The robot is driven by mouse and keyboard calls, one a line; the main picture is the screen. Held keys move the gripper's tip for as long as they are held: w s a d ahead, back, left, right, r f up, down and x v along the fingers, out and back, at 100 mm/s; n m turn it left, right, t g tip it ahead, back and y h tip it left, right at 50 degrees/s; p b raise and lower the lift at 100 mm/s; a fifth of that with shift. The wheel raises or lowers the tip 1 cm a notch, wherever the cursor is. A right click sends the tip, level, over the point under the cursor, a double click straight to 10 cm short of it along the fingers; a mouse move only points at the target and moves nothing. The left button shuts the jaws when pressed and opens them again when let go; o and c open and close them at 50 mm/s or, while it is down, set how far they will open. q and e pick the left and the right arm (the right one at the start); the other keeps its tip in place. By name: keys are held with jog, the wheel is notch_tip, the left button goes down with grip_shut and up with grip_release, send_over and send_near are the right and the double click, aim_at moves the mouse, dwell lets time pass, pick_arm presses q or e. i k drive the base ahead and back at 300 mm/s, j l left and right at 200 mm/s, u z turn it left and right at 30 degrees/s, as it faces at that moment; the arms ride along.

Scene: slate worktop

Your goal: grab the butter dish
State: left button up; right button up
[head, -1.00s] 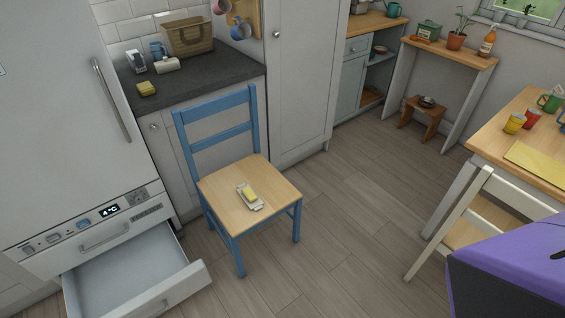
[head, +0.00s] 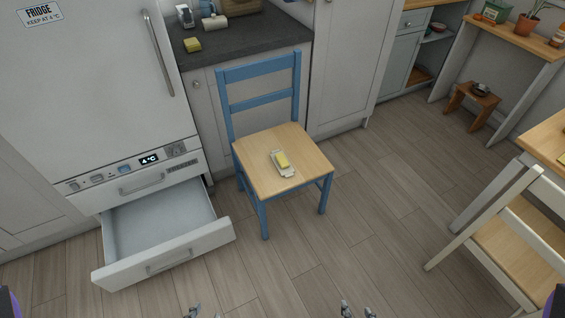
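My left gripper (head: 205,313) shows only as fingertips at the bottom edge, below and left of the chair. My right gripper (head: 358,311) shows as fingertips at the bottom edge, right of the chair. Both pairs of tips stand apart with nothing seen between them. Neither touches the dish.
An open, empty-looking fridge drawer (head: 165,258) juts out left of the chair. The blue chair back (head: 262,102) stands toward the dark worktop (head: 245,42). A white chair (head: 490,222) and table are at right. Floor (head: 370,215) between is clear.

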aim_at(284, 167)
jog(key=i+l+u, duration=0.1)
jog(key=i+l, duration=0.35)
jog(key=i+l+u, duration=0.15)
jog(key=i+l, duration=0.3)
jog(key=l, duration=0.15)
jog(key=i+l+u, duration=0.1)
jog(key=i+l, duration=0.3)
jog(key=l, duration=0.15)
